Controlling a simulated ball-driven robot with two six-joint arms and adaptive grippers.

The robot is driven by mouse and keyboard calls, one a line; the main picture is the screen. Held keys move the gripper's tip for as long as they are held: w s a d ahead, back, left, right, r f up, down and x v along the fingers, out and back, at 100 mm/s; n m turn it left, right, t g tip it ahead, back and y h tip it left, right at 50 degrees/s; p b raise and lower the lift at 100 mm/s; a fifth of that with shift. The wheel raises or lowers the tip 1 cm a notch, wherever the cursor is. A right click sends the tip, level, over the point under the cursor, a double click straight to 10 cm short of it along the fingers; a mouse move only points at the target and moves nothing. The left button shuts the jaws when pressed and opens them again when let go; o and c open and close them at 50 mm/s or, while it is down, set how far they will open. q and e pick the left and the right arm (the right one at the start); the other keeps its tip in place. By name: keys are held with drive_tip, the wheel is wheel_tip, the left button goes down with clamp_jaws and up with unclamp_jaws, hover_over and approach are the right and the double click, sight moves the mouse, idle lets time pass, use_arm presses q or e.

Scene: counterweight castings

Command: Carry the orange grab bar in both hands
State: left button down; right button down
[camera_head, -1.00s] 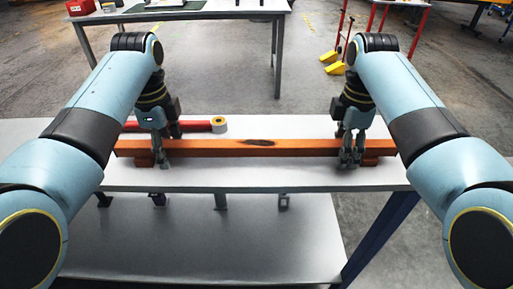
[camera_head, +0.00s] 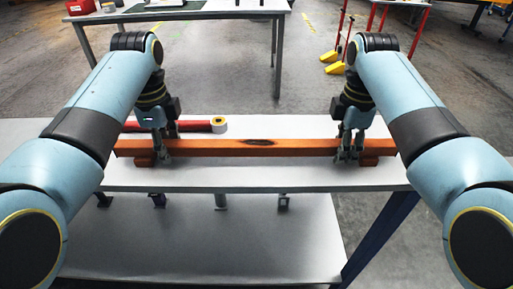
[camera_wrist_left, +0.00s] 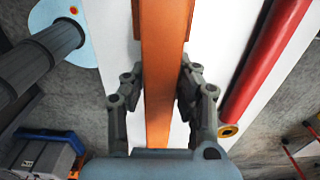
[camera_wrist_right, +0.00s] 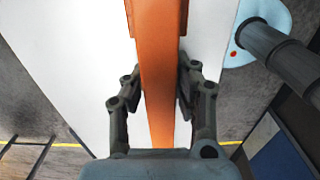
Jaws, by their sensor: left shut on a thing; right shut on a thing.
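The orange grab bar (camera_head: 230,147) lies lengthwise across the white table in the head view, with a dark smudge near its middle. Its end blocks appear to rest on the tabletop. My left gripper (camera_head: 160,154) is shut on the bar near its left end. In the left wrist view the fingers (camera_wrist_left: 162,92) flank the bar (camera_wrist_left: 163,50) on both sides. My right gripper (camera_head: 350,154) is shut on the bar near its right end. In the right wrist view its fingers (camera_wrist_right: 160,92) flank the bar (camera_wrist_right: 157,50). The fingertips are partly hidden by the bar in both wrist views.
A lower shelf (camera_head: 205,240) is under the table. Another table (camera_head: 200,14) stands farther back, with open floor between.

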use_arm(q)
drive_tip(key=shift+r, duration=0.2)
use_arm(e)
drive_tip(key=shift+w+r, duration=0.1)
drive_tip(key=shift+r, duration=0.1)
